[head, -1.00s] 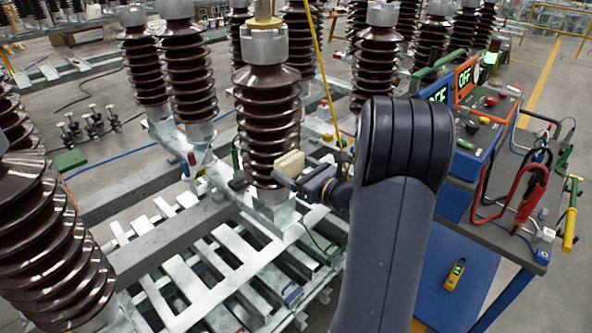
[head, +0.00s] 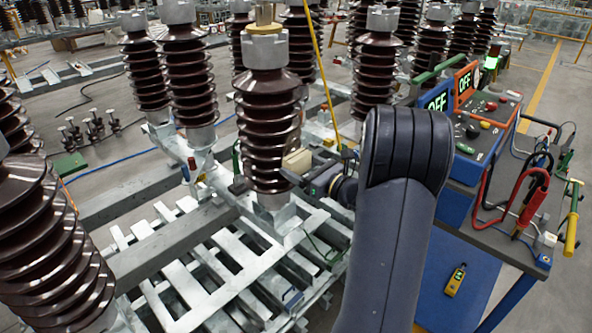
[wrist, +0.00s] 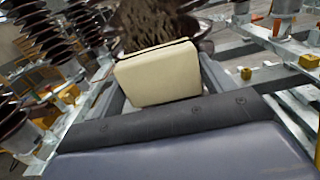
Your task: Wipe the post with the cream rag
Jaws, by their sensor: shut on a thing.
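The post (head: 268,125) is a tall brown ribbed insulator with a grey metal cap, upright at the middle of the head view. In the wrist view its ribbed side (wrist: 160,22) shows a dull, grey-brown, dirty-looking patch. My gripper (head: 306,182) is shut on the cream rag (head: 297,160), a folded block-like pad. The rag is at the post's right side, at its lower ribs. It also shows in the wrist view (wrist: 158,76), just in front of the post. I cannot tell whether it touches the ribs.
Similar insulators stand close by, at the left front (head: 55,245), behind left (head: 188,75) and behind right (head: 377,75). A pale slatted metal frame (head: 215,265) lies below. At right is a test bench (head: 500,225) with instruments and cables. A yellow pole (head: 322,75) leans behind the post.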

